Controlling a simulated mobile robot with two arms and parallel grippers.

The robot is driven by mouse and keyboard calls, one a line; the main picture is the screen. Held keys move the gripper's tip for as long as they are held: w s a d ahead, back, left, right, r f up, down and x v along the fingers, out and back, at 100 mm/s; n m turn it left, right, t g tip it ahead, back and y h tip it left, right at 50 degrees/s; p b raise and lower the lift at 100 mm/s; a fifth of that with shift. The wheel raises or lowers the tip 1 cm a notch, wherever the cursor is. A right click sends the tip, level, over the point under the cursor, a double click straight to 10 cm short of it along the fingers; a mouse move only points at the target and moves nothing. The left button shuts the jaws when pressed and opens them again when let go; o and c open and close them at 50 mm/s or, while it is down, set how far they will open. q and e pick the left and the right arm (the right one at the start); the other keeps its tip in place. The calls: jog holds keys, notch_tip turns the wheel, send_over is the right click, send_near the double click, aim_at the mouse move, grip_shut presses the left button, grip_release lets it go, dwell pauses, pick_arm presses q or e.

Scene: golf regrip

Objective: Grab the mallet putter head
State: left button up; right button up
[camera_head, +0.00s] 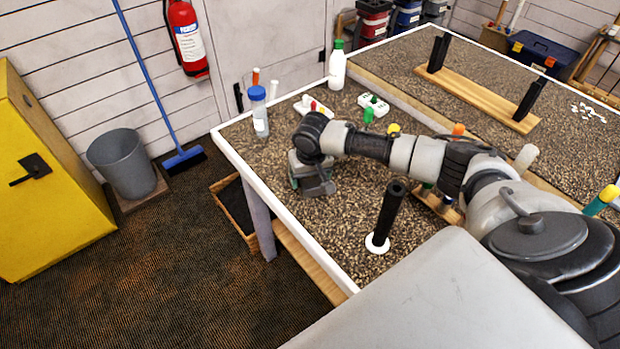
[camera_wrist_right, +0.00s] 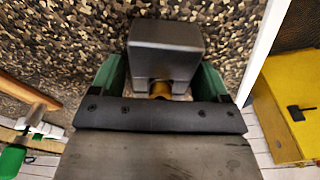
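The mallet putter head (camera_wrist_right: 165,48) appears to be the dark grey block in the right wrist view. It sits between the two green fingers of my right gripper (camera_wrist_right: 160,75). The fingers flank it closely, and I cannot tell whether they press on it. In the head view, my right gripper (camera_head: 312,178) is low over the speckled table (camera_head: 340,260), near its left edge. There the head is hard to separate from the gripper. My left gripper is not in view.
A black upright tube on a white disc (camera_head: 378,244) stands near my right arm. A blue-capped bottle (camera_head: 260,115), a white bottle (camera_head: 337,68) and small power strips (camera_head: 373,104) are at the back. A wooden stand with black posts (camera_head: 480,97) is beyond. The table's front-left is clear.

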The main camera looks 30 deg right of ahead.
jog(key=c, duration=1)
jog(key=shift+r, duration=0.2)
